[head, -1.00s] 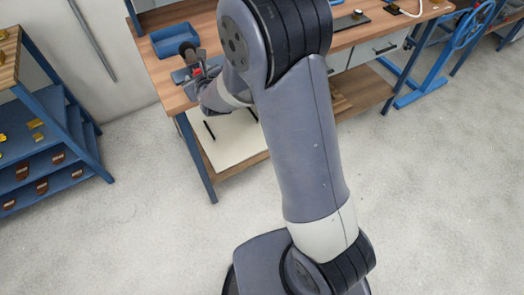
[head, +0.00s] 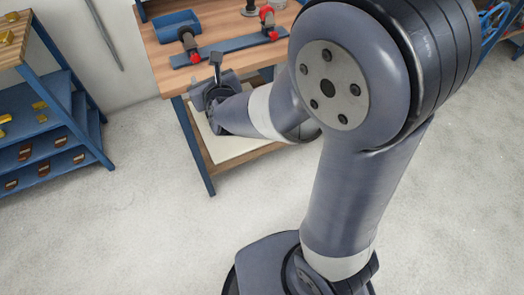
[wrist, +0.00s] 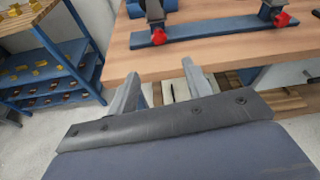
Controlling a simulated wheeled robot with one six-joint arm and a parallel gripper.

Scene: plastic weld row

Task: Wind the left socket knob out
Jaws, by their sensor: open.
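The left socket knob (head: 195,57) is red and sits low on a dark upright socket at the left part of a blue rail (head: 230,47) on the bench. It also shows in the wrist view (wrist: 158,37). A second red knob (head: 273,35) sits on the right socket; it also shows in the wrist view (wrist: 282,19). My gripper (wrist: 160,70) is open and empty, its two grey fingers apart. It is off the bench's front edge, on the near side of the left knob and apart from it. In the head view its fingers are hard to make out.
The wooden bench top (wrist: 215,52) is bare between its front edge and the rail. A blue bin (head: 178,24) stands behind the left socket. A pale board (head: 235,145) lies on the bench's lower shelf. A blue rack (head: 50,120) with small parts stands at the left.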

